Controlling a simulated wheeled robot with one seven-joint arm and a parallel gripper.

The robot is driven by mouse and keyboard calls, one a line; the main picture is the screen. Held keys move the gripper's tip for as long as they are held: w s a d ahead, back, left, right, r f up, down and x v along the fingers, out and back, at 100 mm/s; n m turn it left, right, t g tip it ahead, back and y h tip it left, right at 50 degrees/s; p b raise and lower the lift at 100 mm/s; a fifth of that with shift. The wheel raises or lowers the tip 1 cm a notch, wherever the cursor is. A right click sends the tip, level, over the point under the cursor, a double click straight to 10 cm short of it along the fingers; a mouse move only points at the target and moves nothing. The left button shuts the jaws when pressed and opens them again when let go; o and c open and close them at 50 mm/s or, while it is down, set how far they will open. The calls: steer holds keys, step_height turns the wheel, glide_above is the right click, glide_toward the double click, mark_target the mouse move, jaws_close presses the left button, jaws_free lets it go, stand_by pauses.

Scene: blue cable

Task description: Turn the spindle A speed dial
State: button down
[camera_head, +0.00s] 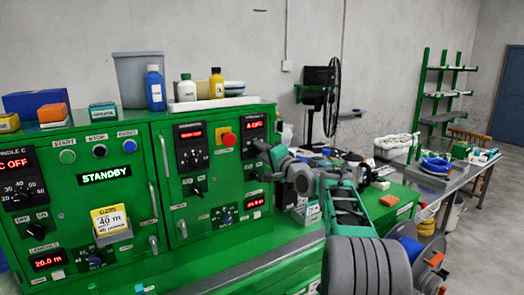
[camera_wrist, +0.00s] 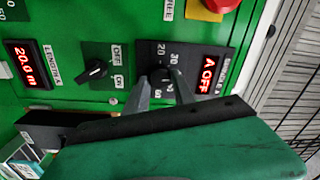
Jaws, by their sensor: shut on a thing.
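The spindle A speed dial is a dark round knob on a black plate with white numbers. In the wrist view the knob (camera_wrist: 159,75) sits between the two grey fingertips of my gripper (camera_wrist: 161,87), which is shut on it. The red "A OFF" display (camera_wrist: 208,76) is beside the dial plate. In the head view my gripper (camera_head: 266,153) reaches in from the right to the dial below the spindle A display (camera_head: 253,125). There my gripper largely hides the knob.
The black OFF/ON switch (camera_wrist: 96,71) and red length display (camera_wrist: 27,64) are beside the dial. A red emergency knob (camera_head: 228,139) is to its left. Boxes and bottles (camera_head: 187,88) stand on the green cabinet top. A workbench with parts (camera_head: 440,170) stands right.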

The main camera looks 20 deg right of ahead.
steer(key=shift+m, duration=0.3)
steer(key=c, duration=1.1)
jaws_free()
steer(key=shift+o, duration=0.2)
steer(key=s+d+b, duration=0.1)
steer(key=s+b, duration=0.2)
steer(key=s, duration=0.4)
steer(key=shift+s+d+f, duration=0.15)
steer(key=shift+s+d, duration=0.1)
steer(key=shift+s, duration=0.05)
